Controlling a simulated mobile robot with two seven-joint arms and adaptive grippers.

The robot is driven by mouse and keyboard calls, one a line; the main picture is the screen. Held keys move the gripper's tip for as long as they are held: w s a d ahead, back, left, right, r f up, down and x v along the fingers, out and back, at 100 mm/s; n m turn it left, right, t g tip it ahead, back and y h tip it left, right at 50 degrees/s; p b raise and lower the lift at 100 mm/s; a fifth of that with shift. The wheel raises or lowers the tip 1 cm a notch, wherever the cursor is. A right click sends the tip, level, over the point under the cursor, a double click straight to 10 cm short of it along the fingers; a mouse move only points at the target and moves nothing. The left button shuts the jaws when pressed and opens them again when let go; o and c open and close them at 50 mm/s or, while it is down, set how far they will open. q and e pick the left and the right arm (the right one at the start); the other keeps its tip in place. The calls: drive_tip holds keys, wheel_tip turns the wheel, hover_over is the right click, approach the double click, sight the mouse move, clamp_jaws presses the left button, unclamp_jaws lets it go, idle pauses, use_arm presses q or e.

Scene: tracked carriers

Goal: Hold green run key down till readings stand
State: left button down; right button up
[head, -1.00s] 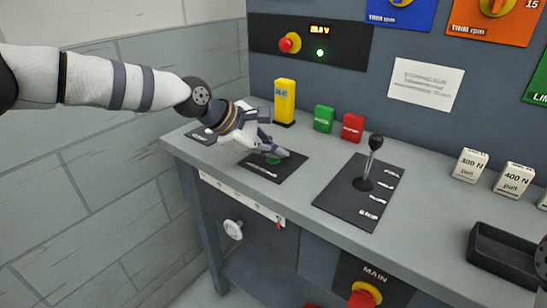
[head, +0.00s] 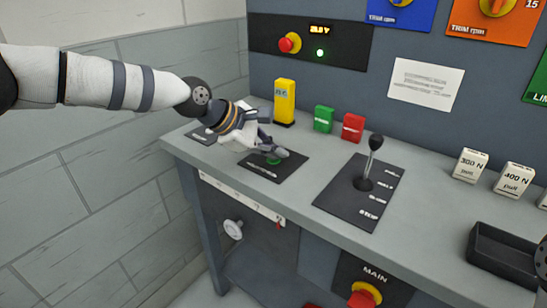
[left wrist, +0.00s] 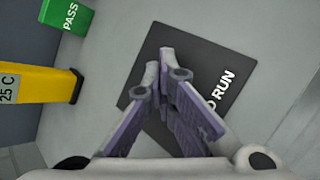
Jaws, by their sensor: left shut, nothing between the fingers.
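The green run key (head: 273,161) is on a black plate (head: 262,174) on the bench, and part of it shows below my fingers. My left gripper (head: 281,153) is shut and empty, with its fingertips over the key. I cannot tell whether they touch or press it. In the left wrist view the closed fingers (left wrist: 165,75) hide the key, and the plate (left wrist: 190,45) shows the word RUN. A yellow meter (head: 284,103) stands behind; in the left wrist view it (left wrist: 35,84) reads 25 C. The panel display (head: 319,30) is lit, its digits blurred.
A green block (head: 324,119) and a red block (head: 352,128) stand right of the meter. A black lever (head: 371,160) rises from its plate. White weights (head: 470,165) and a dark tray (head: 502,255) are at right. A green lamp (head: 320,53) is lit.

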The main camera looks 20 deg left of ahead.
sight(274, 161)
use_arm(q)
drive_tip(key=shift+r+p, duration=0.35)
drive_tip(key=shift+r, duration=0.55)
use_arm(e)
drive_tip(key=shift+w+r, duration=0.4)
use_arm(q)
wheel_tip(274, 161, up, 5)
drive_tip(key=shift+r+p, duration=0.1)
drive_tip(key=shift+p, duration=0.55)
use_arm(e)
drive_tip(key=shift+w+r+t, duration=0.5)
drive_tip(key=shift+w+r, duration=0.35)
drive_tip(key=shift+w, duration=0.05)
